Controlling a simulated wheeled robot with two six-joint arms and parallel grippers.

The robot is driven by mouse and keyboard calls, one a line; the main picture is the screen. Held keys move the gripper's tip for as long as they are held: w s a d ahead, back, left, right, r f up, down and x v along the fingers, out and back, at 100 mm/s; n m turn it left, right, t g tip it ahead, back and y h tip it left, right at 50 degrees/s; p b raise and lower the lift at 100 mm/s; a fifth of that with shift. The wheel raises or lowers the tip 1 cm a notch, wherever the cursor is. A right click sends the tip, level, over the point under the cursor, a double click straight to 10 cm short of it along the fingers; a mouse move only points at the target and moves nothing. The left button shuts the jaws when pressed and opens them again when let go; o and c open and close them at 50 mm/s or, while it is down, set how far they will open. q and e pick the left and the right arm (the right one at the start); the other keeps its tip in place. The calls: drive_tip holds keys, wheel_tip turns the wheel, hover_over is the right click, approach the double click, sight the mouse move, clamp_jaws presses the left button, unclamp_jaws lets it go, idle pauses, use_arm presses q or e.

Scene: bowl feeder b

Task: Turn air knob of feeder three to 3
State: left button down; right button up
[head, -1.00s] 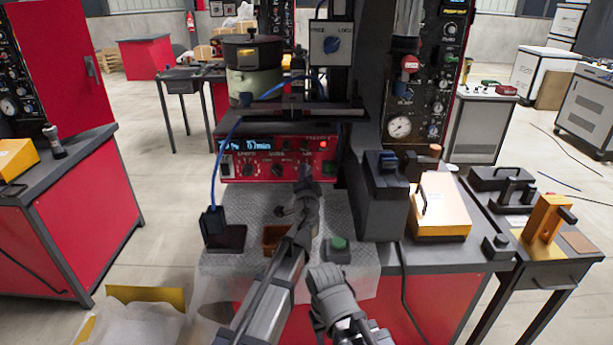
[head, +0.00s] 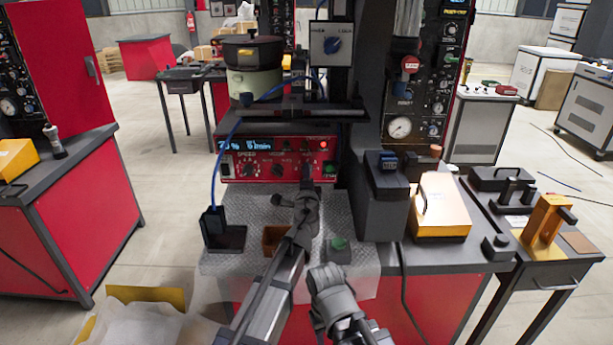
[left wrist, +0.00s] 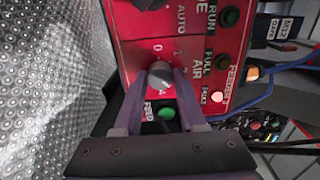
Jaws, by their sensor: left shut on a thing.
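The feeder's red control panel (head: 270,158) stands upright at the back of the bench in the head view. It fills the upper part of the left wrist view (left wrist: 130,35). A grey air knob (left wrist: 160,74) sits there beside the word AIR, with scale numbers around it. My left gripper (left wrist: 160,86) is shut on this knob, one finger on each side. In the head view my left gripper (head: 306,174) reaches the panel's right part and hides the knob. The knob's pointer setting cannot be read. My right arm shows at bottom centre, its fingers unseen.
A green button (left wrist: 166,113) lies close to the fingers, and a red fault light (left wrist: 217,97) glows beside them. A dark box (head: 380,210) stands right of my left arm. A blue cable (head: 215,170) hangs at the left. The perforated bench top (head: 253,203) has free room.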

idle(0.3)
use_arm(q)
drive_tip(key=shift+c, duration=2.4)
unclamp_jaws()
drive_tip(key=s, duration=0.8)
use_arm(e)
drive_tip(key=shift+s+d, duration=0.65)
drive_tip(key=shift+s, duration=0.2)
use_arm(q)
drive_tip(key=shift+w, duration=0.1)
